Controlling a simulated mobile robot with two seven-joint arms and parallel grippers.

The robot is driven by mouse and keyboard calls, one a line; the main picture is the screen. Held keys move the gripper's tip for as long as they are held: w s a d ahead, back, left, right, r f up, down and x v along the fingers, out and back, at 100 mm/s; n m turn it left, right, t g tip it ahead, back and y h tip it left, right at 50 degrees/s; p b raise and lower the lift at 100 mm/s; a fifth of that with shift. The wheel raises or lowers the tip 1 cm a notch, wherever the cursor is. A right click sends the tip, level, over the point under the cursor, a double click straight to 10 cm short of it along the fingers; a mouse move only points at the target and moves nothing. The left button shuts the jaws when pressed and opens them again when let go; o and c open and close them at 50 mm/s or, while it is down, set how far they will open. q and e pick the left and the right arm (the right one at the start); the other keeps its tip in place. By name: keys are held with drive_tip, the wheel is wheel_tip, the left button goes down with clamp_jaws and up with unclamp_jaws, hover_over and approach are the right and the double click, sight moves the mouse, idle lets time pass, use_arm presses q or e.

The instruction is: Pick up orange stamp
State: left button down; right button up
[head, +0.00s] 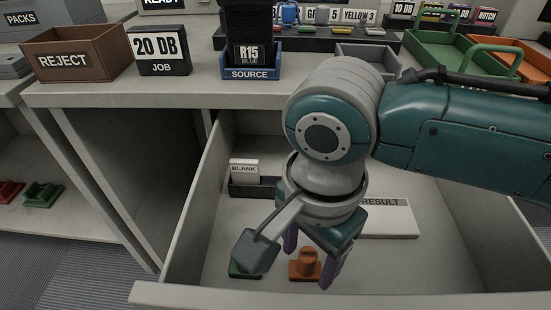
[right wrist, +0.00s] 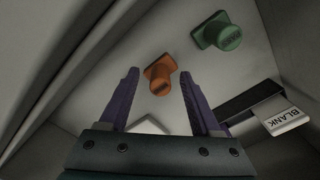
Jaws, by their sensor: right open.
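The orange stamp (head: 305,265) stands upright on the floor of the open drawer, near its front wall. In the right wrist view the orange stamp (right wrist: 160,76) is just beyond and between the fingertips. My right gripper (head: 310,262) reaches down into the drawer and is open; its purple fingers (right wrist: 156,85) are apart with nothing between them. The gripper does not appear to touch the stamp. A green stamp (right wrist: 218,32) stands beside the orange one; in the head view it is mostly hidden behind my wrist. My left gripper is not in view.
The drawer (head: 207,200) also holds a BLANK card (head: 243,168) in a dark holder and a RESULT plate (head: 390,222). Drawer walls stand close around my right gripper. Above are a REJECT box (head: 78,58), a JOB stand (head: 160,62) and a SOURCE bin (head: 250,73).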

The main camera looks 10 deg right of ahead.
drive_tip(key=shift+c, duration=0.2)
clamp_jaws()
idle(0.3)
